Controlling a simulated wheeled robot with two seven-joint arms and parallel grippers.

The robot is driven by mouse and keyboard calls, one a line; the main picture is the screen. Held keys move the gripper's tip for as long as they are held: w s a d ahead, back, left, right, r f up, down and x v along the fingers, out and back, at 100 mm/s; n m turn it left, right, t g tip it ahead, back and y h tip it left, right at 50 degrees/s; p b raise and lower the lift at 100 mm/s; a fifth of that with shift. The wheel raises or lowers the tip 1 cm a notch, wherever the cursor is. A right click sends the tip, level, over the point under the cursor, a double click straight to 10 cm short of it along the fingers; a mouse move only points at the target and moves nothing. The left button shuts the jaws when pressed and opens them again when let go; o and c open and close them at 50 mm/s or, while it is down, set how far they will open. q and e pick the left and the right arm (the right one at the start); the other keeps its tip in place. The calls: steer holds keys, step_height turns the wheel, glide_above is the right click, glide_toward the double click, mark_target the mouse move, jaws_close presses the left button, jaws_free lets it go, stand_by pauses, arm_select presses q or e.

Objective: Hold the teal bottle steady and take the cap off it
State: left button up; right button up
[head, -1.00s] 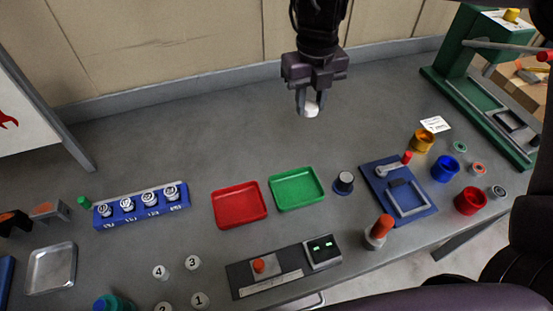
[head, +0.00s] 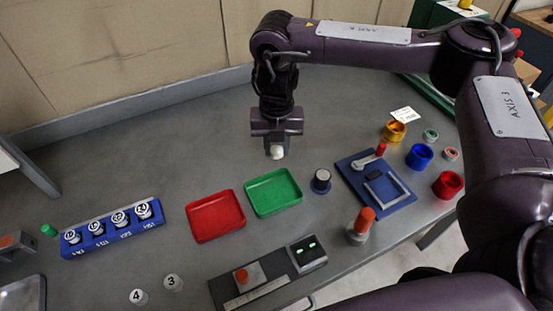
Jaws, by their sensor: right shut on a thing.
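My right gripper (head: 277,146) is above the bench behind the green tray, its jaws pointing down. It is shut on a small white cap-like thing (head: 277,154), whose lower part shows below the fingertips. The thing is apart from any bottle. The teal bottle is out of view now. My left gripper is out of view.
A green tray (head: 299,203) and a red tray (head: 194,229) lie mid-bench. A blue rack (head: 110,238) stands left, a blue plate fixture (head: 404,200) right. Red, blue and yellow cups stand farther right. A switch box (head: 308,263) is in front. The bench behind the trays is clear.

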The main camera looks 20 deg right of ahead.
mark_target(277, 166)
steer(key=shift+f, duration=2.25)
steer(key=shift+f, duration=0.15)
steer(key=o, duration=1.1)
step_height(277, 166, up, 12)
steer(key=shift+p, duration=0.5)
steer(key=shift+r, duration=0.2)
